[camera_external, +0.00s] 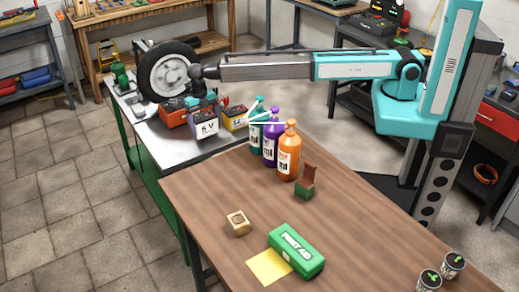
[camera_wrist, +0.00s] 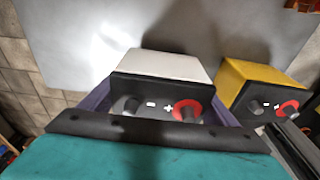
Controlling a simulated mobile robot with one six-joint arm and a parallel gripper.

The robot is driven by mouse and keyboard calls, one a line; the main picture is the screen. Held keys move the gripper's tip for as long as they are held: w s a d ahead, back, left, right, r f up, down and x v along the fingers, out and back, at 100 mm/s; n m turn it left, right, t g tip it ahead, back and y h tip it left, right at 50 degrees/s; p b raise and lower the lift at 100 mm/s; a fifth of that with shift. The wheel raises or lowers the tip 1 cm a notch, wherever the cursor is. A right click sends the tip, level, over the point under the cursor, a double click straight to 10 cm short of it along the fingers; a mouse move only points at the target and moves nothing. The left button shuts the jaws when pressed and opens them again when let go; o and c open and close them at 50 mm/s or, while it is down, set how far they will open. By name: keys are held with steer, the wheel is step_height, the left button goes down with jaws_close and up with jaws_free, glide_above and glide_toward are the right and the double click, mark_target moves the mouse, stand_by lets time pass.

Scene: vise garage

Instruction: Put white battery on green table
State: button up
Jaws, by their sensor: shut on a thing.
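The white battery (camera_external: 206,128), with a dark top, is at the near edge of the grey-topped green table (camera_external: 150,130). In the wrist view the white battery (camera_wrist: 170,66) shows its black terminal strip, with a minus and a red-ringed plus, toward me. My gripper (camera_external: 205,102) is shut on it from above. In the wrist view purplish fingers of my gripper (camera_wrist: 165,108) flank its sides. I cannot tell whether its underside touches the table.
A red battery (camera_external: 173,114) and a yellow battery (camera_external: 237,119) stand close on either side. A wheel (camera_external: 168,72) stands behind. Teal, purple (camera_external: 270,140) and orange bottles (camera_external: 288,155) stand on the wooden table (camera_external: 200,195). Bare grey tabletop shows front left.

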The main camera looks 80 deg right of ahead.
mark_target(203, 115)
steer(key=shift+f, duration=1.2)
steer(key=shift+f, duration=0.1)
steer(key=o, duration=1.9)
steer(key=shift+w+d+r+b, duration=0.2)
steer(key=shift+r+b, duration=0.2)
steer(key=shift+r, duration=1.6)
steer(key=shift+w+d+r+b, duration=0.25)
steer(key=shift+r+b, duration=0.15)
steer(key=shift+r, duration=1.65)
steer(key=shift+w+d+r+b, duration=0.2)
steer(key=shift+r+b, duration=0.2)
steer(key=shift+r, duration=1.6)
